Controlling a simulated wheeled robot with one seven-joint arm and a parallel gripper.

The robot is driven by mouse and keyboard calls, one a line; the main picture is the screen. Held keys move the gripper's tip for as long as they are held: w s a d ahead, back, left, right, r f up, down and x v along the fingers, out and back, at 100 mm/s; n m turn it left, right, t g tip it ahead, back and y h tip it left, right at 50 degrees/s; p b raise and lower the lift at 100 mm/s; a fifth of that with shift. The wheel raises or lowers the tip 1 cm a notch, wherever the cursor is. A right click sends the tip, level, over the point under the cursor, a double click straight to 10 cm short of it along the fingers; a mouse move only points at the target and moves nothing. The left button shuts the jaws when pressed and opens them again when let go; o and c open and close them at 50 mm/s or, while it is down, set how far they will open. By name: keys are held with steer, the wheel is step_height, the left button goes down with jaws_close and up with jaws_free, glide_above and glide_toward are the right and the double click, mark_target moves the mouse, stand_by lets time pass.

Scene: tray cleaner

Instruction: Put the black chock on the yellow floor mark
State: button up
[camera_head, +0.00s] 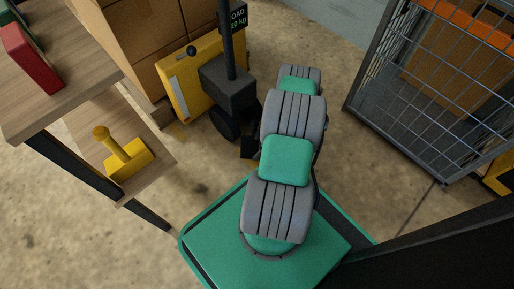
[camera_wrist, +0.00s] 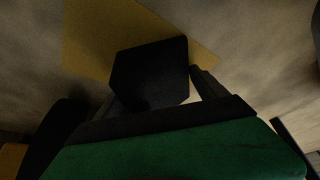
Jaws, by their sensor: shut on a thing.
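In the wrist view the black chock (camera_wrist: 150,72) is between the two fingers of my gripper (camera_wrist: 157,92), which is shut on it. The yellow floor mark (camera_wrist: 95,40) lies behind and around the chock in that view, with its edges showing to the left and right. Whether the chock touches the floor is not clear. In the head view my arm hides most of the gripper. A small dark part and a bit of yellow show just left of the arm, too small to tell apart.
A yellow pallet truck (camera_head: 190,78) with stacked cartons (camera_head: 135,45) stands behind on the left. A wire cage (camera_head: 425,120) is at the right. A wooden shelf unit (camera_head: 75,100) at the left holds a yellow handled object (camera_head: 127,163) and a red box (camera_head: 32,58).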

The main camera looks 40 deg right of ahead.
mark_target(252, 126)
steer(key=o, duration=1.9)
steer(key=shift+f, duration=0.1)
steer(key=shift+o, duration=0.2)
steer(key=p+v, duration=0.5)
steer(key=v, duration=0.7)
steer(key=shift+m+g+h, duration=0.3)
steer(key=shift+m+g, duration=0.3)
steer(key=shift+m, duration=0.1)
steer(key=w+a+r, duration=0.1)
steer(key=w+r, duration=0.1)
steer(key=r, duration=0.2)
steer(key=w+a+r, duration=0.1)
steer(key=r, duration=0.3)
steer(key=w+a+r, duration=0.2)
steer(key=r, duration=0.2)
steer(key=shift+w+r, duration=0.1)
steer(key=shift+w, duration=0.2)
steer(key=s+a+r+m+h, duration=0.1)
steer(key=a+r+m, duration=0.1)
steer(key=a+r, duration=0.8)
steer(key=a+r+m+h, duration=0.1)
steer(key=a+r+m, duration=0.1)
steer(key=a+r, duration=0.85)
steer(key=s+a+r+m, duration=0.4)
steer(key=s+r, duration=0.4)
steer(key=shift+s+a+r+h, duration=0.3)
steer(key=shift+s+a, duration=0.05)
steer(key=shift+a, duration=0.05)
